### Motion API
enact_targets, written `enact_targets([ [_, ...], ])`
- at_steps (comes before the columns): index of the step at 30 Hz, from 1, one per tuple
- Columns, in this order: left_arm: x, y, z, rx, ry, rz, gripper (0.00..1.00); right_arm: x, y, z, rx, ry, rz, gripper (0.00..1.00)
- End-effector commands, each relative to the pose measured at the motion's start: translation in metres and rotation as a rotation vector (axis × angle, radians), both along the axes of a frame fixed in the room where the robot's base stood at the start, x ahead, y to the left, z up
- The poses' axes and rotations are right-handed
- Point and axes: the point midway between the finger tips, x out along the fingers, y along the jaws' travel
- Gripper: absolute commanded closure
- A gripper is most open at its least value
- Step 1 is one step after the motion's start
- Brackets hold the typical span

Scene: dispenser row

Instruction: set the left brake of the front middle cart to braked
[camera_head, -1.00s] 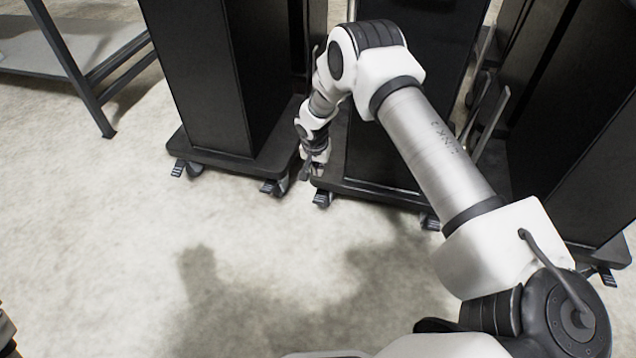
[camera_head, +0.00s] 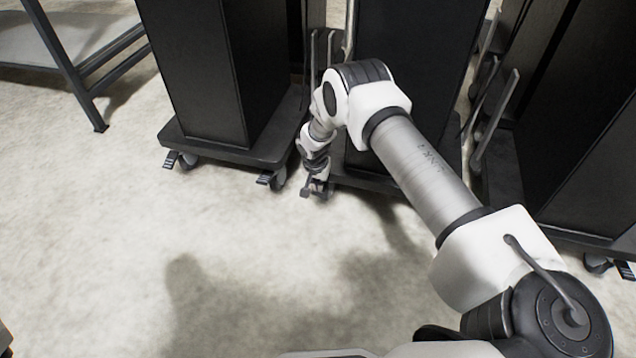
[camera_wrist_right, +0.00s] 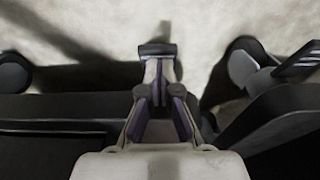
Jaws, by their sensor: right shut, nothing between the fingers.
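The front middle cart (camera_head: 405,80) is a tall black cabinet on a dark wheeled base, partly behind my right arm. My right gripper (camera_head: 316,189) is low at the base's front left corner. The left brake there is hidden or too small to tell from the gripper, so its position cannot be read. In the right wrist view the gripper (camera_wrist_right: 157,72) is shut and empty, with a dark block at its tips that may be the fingertips or a pedal. A caster with a dark pedal (camera_wrist_right: 297,62) lies to its right, apart from it; I cannot tell which cart it belongs to.
Another black cart (camera_head: 200,75) stands close on the left, with casters and pedals (camera_head: 270,180) at its front. A third cart (camera_head: 590,150) stands at the right. A grey metal table (camera_head: 70,50) is at the far left. The floor (camera_head: 150,260) in front is clear.

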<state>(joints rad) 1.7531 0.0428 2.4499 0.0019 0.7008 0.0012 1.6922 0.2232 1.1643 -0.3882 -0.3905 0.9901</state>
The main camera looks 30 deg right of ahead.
Motion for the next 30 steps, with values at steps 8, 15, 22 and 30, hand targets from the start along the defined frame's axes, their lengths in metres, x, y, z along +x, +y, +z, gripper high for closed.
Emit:
enact_targets([
  [8, 0.000, 0.000, 0.003, 0.000, 0.000, 0.000, 0.60, -0.001, 0.001, 0.000, 0.000, 0.002, 0.001, 1.00],
  [15, -0.001, 0.000, 0.013, 0.000, 0.002, -0.002, 0.60, -0.004, 0.004, -0.006, -0.001, 0.002, 0.001, 1.00],
  [22, -0.001, 0.000, 0.022, 0.000, 0.003, -0.004, 0.60, -0.008, 0.009, -0.017, -0.001, 0.002, 0.001, 1.00],
  [30, -0.002, -0.001, 0.025, -0.001, 0.004, -0.005, 0.60, -0.010, 0.012, -0.031, -0.001, 0.002, 0.000, 1.00],
])
